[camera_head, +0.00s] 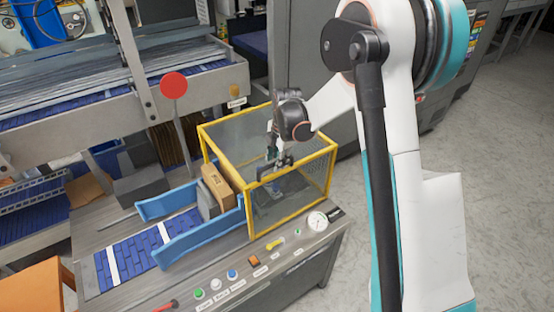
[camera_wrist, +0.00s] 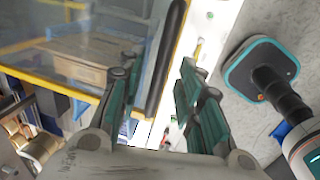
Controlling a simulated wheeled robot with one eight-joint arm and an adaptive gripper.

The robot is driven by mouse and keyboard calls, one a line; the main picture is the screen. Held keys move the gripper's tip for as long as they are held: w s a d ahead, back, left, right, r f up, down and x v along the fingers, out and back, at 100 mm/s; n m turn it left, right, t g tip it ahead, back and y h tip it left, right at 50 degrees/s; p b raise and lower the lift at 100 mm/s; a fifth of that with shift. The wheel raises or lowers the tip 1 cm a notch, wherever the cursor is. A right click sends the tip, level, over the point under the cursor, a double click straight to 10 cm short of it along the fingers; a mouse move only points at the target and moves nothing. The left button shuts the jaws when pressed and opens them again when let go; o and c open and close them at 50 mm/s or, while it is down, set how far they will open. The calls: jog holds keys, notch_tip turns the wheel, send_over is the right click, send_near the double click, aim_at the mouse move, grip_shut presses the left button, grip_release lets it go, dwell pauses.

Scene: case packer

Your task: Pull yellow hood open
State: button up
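The yellow hood (camera_head: 330,172) is a box-shaped yellow frame with clear panels, sitting down over the right end of the packer bench. In the wrist view its yellow edge (camera_wrist: 50,83) and clear panel fill the upper left. A black bar-like handle (camera_wrist: 166,58) runs along the hood's side there. My gripper (camera_head: 275,165) is at the hood's upper front area in the head view, partly hard to see against it. In the wrist view my gripper (camera_wrist: 158,85) has its fingers spread, with the black bar between them, nearer the left finger. I cannot tell whether they touch.
A cardboard box (camera_head: 216,186) stands at the hood's left opening, between blue guide rails (camera_head: 168,204). A red round paddle (camera_head: 173,85) rises behind. Buttons and a gauge (camera_head: 317,221) line the bench's front edge. Open grey floor (camera_head: 500,190) lies to the right.

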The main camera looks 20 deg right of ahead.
jog(key=shift+f, duration=0.25)
grip_shut()
jog(key=shift+a, duration=0.1)
jog(key=s+a+b, duration=0.2)
jog(key=s+a, duration=0.2)
jog(key=a, duration=0.9)
jog(key=s+a+b, duration=0.2)
jog(key=s+a, duration=0.2)
jog(key=a, duration=0.9)
jog(key=s+a+b, duration=0.3)
jog(key=s+a, duration=0.2)
jog(key=a, duration=0.8)
jog(key=shift+a, duration=0.4)
grip_release()
